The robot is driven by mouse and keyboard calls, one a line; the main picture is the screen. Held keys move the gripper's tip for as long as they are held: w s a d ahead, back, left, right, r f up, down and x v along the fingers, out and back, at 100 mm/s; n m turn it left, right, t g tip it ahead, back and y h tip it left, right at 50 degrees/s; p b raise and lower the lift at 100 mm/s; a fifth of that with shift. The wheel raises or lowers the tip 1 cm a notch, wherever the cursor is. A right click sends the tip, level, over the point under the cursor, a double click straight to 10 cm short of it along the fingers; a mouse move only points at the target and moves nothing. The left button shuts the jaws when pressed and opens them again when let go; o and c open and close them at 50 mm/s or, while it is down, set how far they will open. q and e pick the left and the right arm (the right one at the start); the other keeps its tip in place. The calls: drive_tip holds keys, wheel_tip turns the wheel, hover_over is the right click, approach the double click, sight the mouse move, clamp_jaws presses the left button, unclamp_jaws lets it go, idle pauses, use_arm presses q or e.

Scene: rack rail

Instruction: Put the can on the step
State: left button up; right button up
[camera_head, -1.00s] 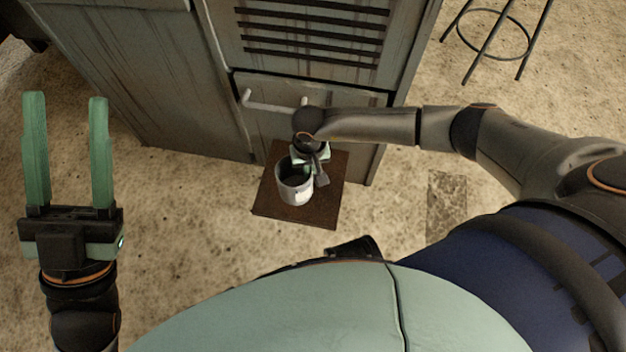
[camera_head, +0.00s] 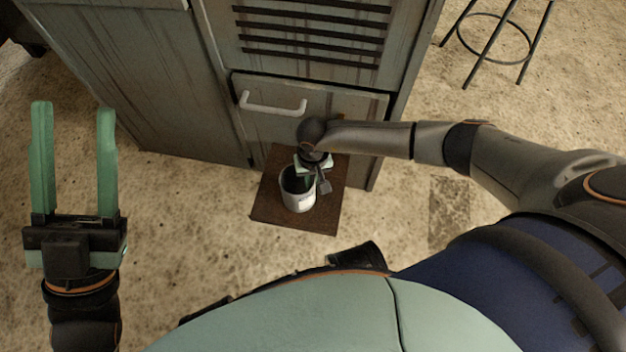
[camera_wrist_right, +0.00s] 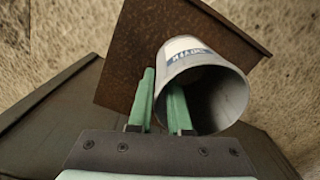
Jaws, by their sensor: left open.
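The can (camera_head: 299,202) is a grey-white open tin with a label. In the head view it is over the brown square step (camera_head: 271,212), near its middle. My right gripper (camera_head: 309,181) comes down at the can's rim. In the right wrist view one finger is outside the can (camera_wrist_right: 208,62) and the other inside, shut on its wall (camera_wrist_right: 163,92). The step (camera_wrist_right: 130,55) shows behind the can. The can's base is hidden, so I cannot tell whether it touches the step. My left gripper (camera_head: 74,110) is open and empty at the left.
A grey metal cabinet (camera_head: 165,85) with vent slots and a white drawer handle (camera_head: 273,104) stands right behind the step. A stool (camera_head: 495,40) stands at the upper right. The sandy floor left of the step is clear.

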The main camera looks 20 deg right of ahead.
drive_tip(key=shift+o, duration=1)
drive_tip(key=shift+r, duration=0.1)
